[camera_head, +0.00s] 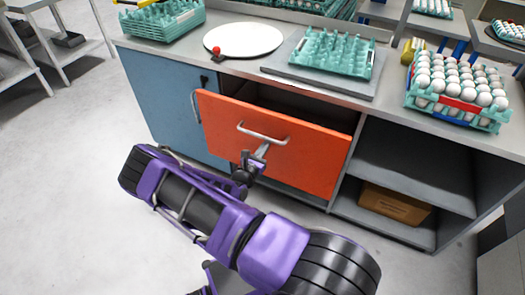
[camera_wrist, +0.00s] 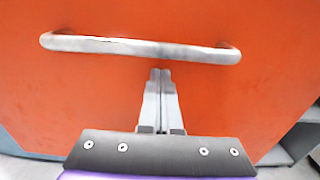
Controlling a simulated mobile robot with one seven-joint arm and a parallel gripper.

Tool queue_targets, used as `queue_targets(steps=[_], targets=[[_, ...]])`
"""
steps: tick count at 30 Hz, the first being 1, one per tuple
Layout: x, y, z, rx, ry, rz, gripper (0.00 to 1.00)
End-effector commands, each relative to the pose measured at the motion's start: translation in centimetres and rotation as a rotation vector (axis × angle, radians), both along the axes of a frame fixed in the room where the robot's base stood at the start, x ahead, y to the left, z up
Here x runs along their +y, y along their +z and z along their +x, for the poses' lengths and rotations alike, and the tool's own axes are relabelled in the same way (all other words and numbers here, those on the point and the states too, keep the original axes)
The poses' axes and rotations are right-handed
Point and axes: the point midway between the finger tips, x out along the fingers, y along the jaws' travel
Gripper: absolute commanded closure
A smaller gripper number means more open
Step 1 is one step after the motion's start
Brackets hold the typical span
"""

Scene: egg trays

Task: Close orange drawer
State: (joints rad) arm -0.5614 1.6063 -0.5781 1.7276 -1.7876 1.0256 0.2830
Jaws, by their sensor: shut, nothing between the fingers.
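The orange drawer (camera_head: 275,155) stands partly pulled out from the cabinet under the counter, with a dark gap above its front panel. Its silver bar handle (camera_head: 262,134) runs across the upper part of the panel. My gripper (camera_head: 262,150) is shut and empty just below the handle, in front of the panel. In the wrist view the orange panel (camera_wrist: 230,95) fills most of the picture and the handle (camera_wrist: 140,47) crosses above my gripper (camera_wrist: 160,72). The closed fingertips are at or very near the panel; I cannot tell whether they touch it.
A blue cabinet door (camera_head: 165,100) is left of the drawer. Open shelves with a cardboard box (camera_head: 394,205) are to the right. The counter (camera_head: 385,97) holds a white round plate (camera_head: 243,39), green egg trays (camera_head: 333,52) and a tray of eggs (camera_head: 412,92).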

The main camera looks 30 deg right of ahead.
Motion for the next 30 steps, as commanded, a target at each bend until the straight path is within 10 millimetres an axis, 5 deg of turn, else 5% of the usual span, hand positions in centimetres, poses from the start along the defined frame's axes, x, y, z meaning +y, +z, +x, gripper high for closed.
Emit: queue_targets(steps=[15,30], targets=[[-9.2,-0.2,7.0,-0.001,-0.002,-0.002,1.0],[-12.0,0.1,9.4,0.0,0.001,-0.001,1.0]])
